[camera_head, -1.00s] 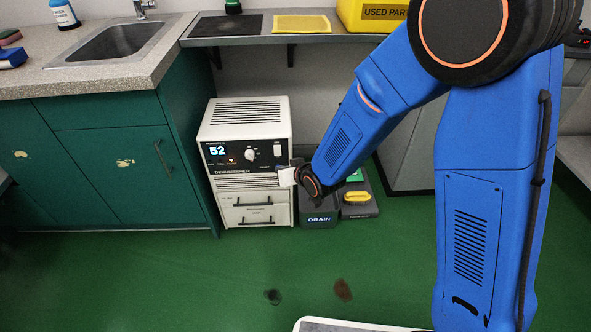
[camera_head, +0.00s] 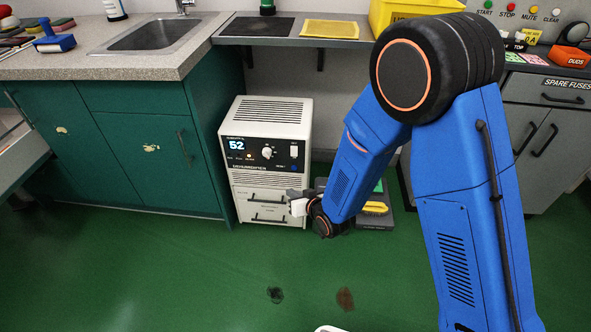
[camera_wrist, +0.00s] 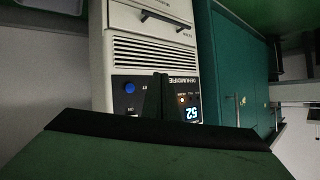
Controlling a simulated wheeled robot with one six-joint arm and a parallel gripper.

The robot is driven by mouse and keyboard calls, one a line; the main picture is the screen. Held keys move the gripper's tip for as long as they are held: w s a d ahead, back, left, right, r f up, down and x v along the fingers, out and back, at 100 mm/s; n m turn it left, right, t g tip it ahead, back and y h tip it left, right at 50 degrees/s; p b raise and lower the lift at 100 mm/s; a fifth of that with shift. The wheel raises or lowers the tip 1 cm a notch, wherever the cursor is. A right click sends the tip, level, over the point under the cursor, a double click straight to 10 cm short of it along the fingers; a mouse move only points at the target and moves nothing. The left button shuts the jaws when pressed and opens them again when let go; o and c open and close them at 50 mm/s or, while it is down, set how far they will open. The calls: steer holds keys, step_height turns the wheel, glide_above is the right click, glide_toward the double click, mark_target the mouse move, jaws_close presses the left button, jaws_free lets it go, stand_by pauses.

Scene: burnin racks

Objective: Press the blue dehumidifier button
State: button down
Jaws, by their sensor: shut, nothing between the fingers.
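The white dehumidifier (camera_head: 270,110) stands on the floor beside the green cabinet, its dark panel showing "52". The blue button (camera_head: 294,168) is at the panel's lower right, uncovered. My gripper (camera_head: 291,197) is shut and empty, below the button and in front of the lower drawers; the gap to the front is hard to judge. In the wrist view the dehumidifier (camera_wrist: 140,55) appears upside down. The blue button (camera_wrist: 130,88) shows left of my dark fingers (camera_wrist: 160,90), and the lit display (camera_wrist: 191,113) right of them. A dark green shape fills the bottom of that view.
The green cabinet (camera_head: 150,180) with its sink counter is to the left. A dark tray with a yellow-handled item (camera_head: 375,208) sits on the floor right of the dehumidifier, partly behind my arm. A shelf (camera_head: 345,43) runs above. The green floor in front is open.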

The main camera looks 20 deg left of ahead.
steer(key=shift+w, duration=0.1)
steer(key=w+a, duration=0.2)
steer(key=w, duration=0.6)
steer(key=shift+w, duration=0.2)
stand_by(2.1)
steer(key=shift+w+a, duration=0.15)
steer(key=shift+w, duration=0.25)
steer(key=shift+w+a, duration=0.1)
steer(key=shift+w, duration=0.3)
stand_by(0.7)
steer(key=shift+s, duration=0.2)
steer(key=shift+s+d, duration=0.25)
steer(key=shift+s, duration=0.35)
steer(key=shift+s+d, duration=0.2)
steer(key=shift+s, duration=0.6)
steer(key=shift+s+d, duration=0.15)
steer(key=shift+s, duration=0.7)
steer(key=shift+s+d, duration=0.2)
steer(key=shift+s, duration=0.6)
